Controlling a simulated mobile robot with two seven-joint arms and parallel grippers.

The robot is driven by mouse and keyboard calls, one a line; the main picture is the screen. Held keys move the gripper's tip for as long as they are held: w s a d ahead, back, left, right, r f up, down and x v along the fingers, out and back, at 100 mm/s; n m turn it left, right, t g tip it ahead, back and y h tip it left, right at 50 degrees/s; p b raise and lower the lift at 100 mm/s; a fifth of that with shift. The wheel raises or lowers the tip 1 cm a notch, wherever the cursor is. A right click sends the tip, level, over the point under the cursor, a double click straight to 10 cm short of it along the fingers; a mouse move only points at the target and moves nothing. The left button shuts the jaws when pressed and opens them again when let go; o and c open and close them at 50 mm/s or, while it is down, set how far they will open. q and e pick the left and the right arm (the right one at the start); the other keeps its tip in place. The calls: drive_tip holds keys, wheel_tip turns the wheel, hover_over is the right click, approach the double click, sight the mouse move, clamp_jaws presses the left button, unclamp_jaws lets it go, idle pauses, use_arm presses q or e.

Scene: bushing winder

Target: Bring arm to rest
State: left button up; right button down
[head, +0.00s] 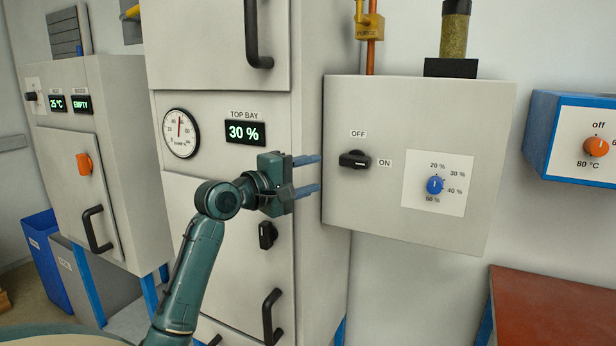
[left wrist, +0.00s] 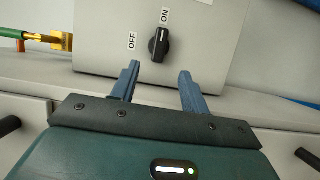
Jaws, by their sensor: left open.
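My left arm reaches up from the bottom of the head view. My left gripper (head: 319,174) is open and empty, its two blue fingers pointing right toward the grey control box (head: 300,220). In the left wrist view the open fingers (left wrist: 160,72) have a gap between them. The black OFF/ON knob (head: 354,159) is just beyond the fingertips, apart from them as far as I can tell. Its handle lies level, toward the ON label; in the left wrist view the knob (left wrist: 159,45) also points to ON. My right gripper is not in view.
A blue dial (head: 435,185) sits on the same box. Tall grey cabinets with black handles (head: 272,316) stand behind and left of my arm. A blue-sided box with an orange knob (head: 596,146) is at the right, above a reddish tabletop (head: 560,305).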

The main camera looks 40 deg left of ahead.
use_arm(q)
drive_tip(key=s+d+f+m+g, duration=0.1)
drive_tip(key=d+f+m, duration=0.25)
drive_tip(key=f, duration=0.65)
drive_tip(key=s+d+f+m+g+y, duration=0.15)
drive_tip(key=d+f, duration=0.25)
drive_tip(key=f, duration=0.5)
drive_tip(key=s+d+f+m+g, duration=0.1)
drive_tip(key=d+f+m+g, duration=0.15)
drive_tip(key=f, duration=0.75)
drive_tip(key=s+d+f+m+g, duration=0.1)
drive_tip(key=s+d+f+m, duration=0.5)
drive_tip(key=s+d+f, duration=0.4)
wheel_tip(320, 180, down, 2)
drive_tip(key=shift+h, duration=0.45)
drive_tip(key=s+d+f+m, duration=0.1)
drive_tip(key=s+d, duration=0.1)
drive_tip(key=s, duration=0.1)
drive_tip(key=s+d+f+m+g, duration=0.1)
drive_tip(key=s+d+f+m, duration=0.1)
drive_tip(key=s+d, duration=0.1)
drive_tip(key=s+d+f+m+h, duration=0.1)
drive_tip(key=s+d+m, duration=0.1)
drive_tip(key=s, duration=0.1)
drive_tip(key=shift+s+d+f, duration=0.3)
drive_tip(key=shift+s, duration=0.1)
drive_tip(key=shift+c, duration=0.2)
